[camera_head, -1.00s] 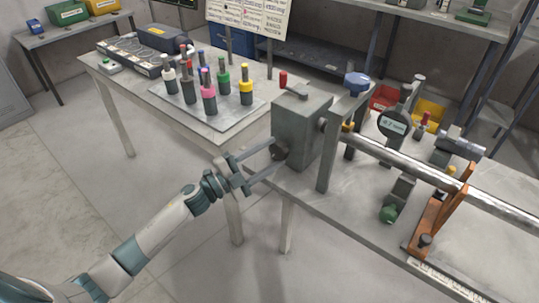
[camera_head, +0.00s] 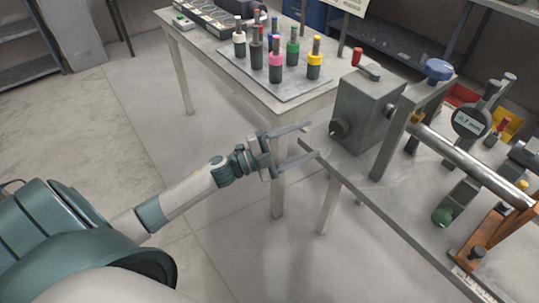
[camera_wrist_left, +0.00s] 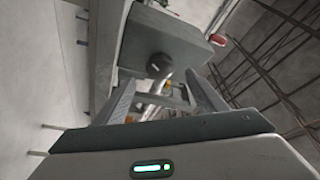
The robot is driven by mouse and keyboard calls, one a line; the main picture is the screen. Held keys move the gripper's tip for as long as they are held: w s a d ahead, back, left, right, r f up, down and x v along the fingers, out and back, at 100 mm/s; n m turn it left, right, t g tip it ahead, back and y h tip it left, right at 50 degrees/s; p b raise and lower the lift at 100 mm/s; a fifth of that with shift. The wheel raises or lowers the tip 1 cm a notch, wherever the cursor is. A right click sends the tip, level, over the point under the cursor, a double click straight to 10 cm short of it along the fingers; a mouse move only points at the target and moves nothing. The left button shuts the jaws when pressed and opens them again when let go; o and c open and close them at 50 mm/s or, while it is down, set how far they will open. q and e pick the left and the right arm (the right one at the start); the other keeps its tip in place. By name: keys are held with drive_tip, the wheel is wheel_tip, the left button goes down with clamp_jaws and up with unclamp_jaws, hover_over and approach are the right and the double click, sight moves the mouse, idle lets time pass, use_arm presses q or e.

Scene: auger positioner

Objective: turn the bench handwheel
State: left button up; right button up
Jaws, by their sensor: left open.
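A grey box-shaped housing (camera_head: 366,112) stands at the left end of the bench. A small dark round knob (camera_head: 339,129) sits on its left side, and a crank with a red grip (camera_head: 358,57) is on top. I cannot tell for sure which is the handwheel. My left gripper (camera_head: 313,139) is open and empty, pointing at the side knob, with its fingertips a short gap to the left of it. In the left wrist view the knob (camera_wrist_left: 159,65) shows beyond the gap between the fingers (camera_wrist_left: 163,88). My right gripper is not in view.
The bench (camera_head: 398,213) also carries a blue knob (camera_head: 439,69) on a post, a long metal bar (camera_head: 470,163), a dial gauge (camera_head: 472,121) and an orange bracket (camera_head: 480,240). A second table (camera_head: 196,44) with coloured-collar tool holders stands behind my gripper. Floor in front is clear.

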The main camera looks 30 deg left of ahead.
use_arm(q)
drive_tip(key=b+v, duration=0.1)
drive_tip(key=v, duration=0.9)
drive_tip(key=shift+b, duration=0.3)
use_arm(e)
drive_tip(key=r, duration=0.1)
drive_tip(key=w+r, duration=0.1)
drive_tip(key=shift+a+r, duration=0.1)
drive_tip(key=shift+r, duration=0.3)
use_arm(q)
drive_tip(key=shift+s+a, duration=0.1)
drive_tip(key=shift+s, duration=0.05)
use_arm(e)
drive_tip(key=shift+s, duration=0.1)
